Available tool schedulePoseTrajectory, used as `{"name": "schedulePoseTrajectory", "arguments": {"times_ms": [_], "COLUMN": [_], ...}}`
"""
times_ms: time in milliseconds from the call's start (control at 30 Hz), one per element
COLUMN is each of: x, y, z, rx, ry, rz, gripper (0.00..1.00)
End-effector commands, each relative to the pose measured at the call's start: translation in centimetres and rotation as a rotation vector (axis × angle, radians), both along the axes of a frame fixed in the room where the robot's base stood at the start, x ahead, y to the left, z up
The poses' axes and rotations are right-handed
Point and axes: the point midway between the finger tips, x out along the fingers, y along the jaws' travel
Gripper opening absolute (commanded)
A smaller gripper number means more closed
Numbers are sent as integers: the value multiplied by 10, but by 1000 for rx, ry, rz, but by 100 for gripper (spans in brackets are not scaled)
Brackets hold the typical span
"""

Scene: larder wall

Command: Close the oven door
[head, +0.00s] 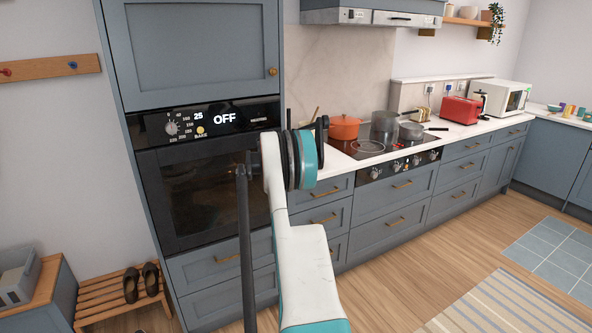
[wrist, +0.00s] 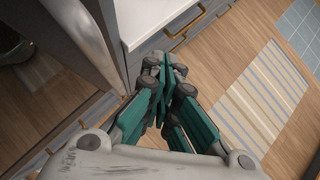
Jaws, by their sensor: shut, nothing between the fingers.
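The oven (head: 205,118) is built into a tall blue-grey cabinet in the head view, with "OFF" on its display. Its dark glass door (head: 200,200) is below the panel and looks upright, near the oven front. I cannot tell whether it is flush, as my arm covers its right side. In the wrist view, a grey metallic edge (wrist: 92,45) beside dark reflective glass runs along the left, seemingly part of the oven front. My gripper (wrist: 165,75) is shut and empty, to the right of that edge, with no clear contact visible. In the head view my arm hides the fingers.
Blue-grey drawers (head: 325,215) and a white counter (head: 480,122) continue right of the oven. A shoe bench (head: 115,295) stands lower left. Wood floor and a striped rug (head: 510,305) lie right.

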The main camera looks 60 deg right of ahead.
Motion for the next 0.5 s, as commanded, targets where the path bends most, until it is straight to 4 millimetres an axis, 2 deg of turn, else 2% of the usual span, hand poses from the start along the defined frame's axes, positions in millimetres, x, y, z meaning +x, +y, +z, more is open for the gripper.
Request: {"name": "schedulePoseTrajectory", "arguments": {"times_ms": [33, 500], "x": [-8, -54], "y": [2, 32], "z": [10, 61], "rx": [-1, 0], "ry": [0, 2], "rz": [-3, -5], "gripper": [0, 0]}}
